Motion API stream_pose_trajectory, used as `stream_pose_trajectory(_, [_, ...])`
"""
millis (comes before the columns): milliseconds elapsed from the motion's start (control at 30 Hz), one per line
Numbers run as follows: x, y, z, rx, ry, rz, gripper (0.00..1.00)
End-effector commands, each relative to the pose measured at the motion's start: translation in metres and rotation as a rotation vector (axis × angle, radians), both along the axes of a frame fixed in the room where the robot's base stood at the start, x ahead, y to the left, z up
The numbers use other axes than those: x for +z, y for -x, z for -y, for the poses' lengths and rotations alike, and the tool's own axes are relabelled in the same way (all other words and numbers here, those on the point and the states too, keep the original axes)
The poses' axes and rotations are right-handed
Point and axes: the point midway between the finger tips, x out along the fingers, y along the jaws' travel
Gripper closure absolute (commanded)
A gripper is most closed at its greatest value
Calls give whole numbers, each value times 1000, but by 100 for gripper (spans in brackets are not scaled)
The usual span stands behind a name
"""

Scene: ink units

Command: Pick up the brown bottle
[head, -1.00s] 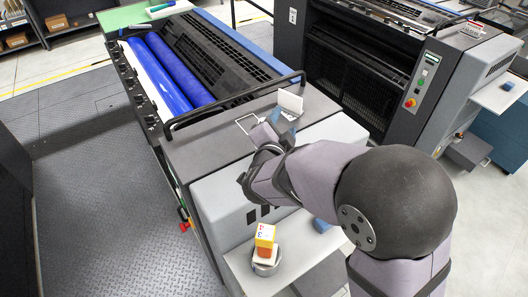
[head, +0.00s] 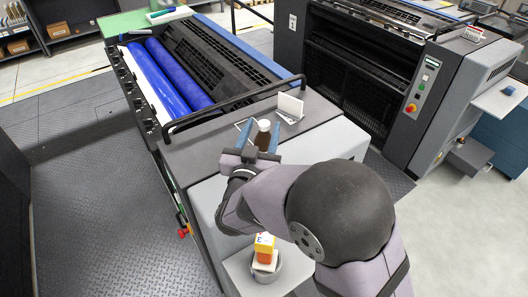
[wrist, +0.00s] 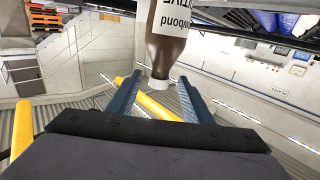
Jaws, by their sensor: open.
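The brown bottle (head: 263,140), with a white cap, stands on the dark top of the near machine (head: 205,147). My gripper (head: 262,133) is open, its two blue fingers apart, one on each side of the bottle in the picture. In the wrist view the bottle (wrist: 168,52) appears cap-down with a white label, cut off by the top edge. Its white cap lies between the fingers of my gripper (wrist: 158,92) in that picture. I cannot tell whether either finger touches it. The bottle's lower part is partly hidden in the head view.
A white folded card (head: 290,106) stands just behind the bottle, to its right. A black rail (head: 230,103) runs along the machine top behind.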

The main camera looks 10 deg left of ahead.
Motion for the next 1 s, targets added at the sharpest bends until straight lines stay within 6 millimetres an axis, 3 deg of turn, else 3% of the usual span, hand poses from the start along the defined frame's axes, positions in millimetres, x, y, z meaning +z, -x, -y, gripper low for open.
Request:
stream_pose_trajectory(333, [1,-14,1,-1,0,-2,54])
stream_pose_trajectory(700, [-1,-53,2,-1,0,-2,54])
stream_pose_trajectory(1000, [-3,-58,2,0,-2,-1,54])
